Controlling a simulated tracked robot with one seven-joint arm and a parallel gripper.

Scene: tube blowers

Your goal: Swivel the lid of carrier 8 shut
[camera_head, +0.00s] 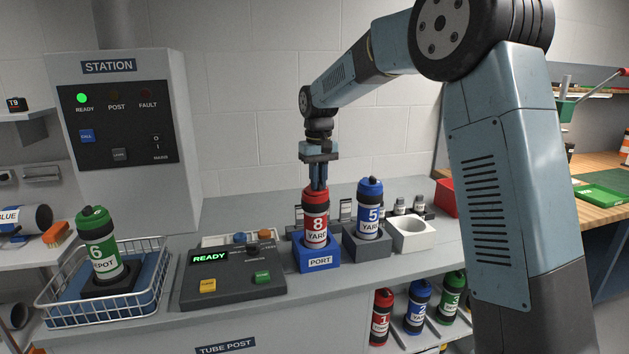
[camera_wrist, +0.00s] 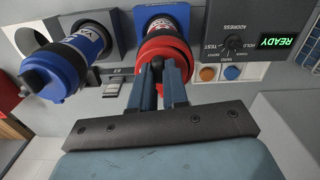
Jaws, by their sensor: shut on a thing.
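Carrier 8 (camera_head: 316,222) is a red tube with a black band and a "YARD" label, standing upright in the blue "PORT" holder (camera_head: 319,260). My gripper (camera_head: 318,186) points straight down on it from above. Its fingers are shut on the red lid (camera_wrist: 165,50) of carrier 8, at the top. In the wrist view my gripper (camera_wrist: 163,82) covers part of the lid, so I cannot tell how far the lid is swivelled.
Blue carrier 5 (camera_head: 370,213) stands close on the right in a grey holder, with an empty white-rimmed holder (camera_head: 411,234) beyond. A control panel (camera_head: 230,276) reading "READY" lies left. Green carrier 6 (camera_head: 103,250) stands in a wire basket (camera_head: 105,308).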

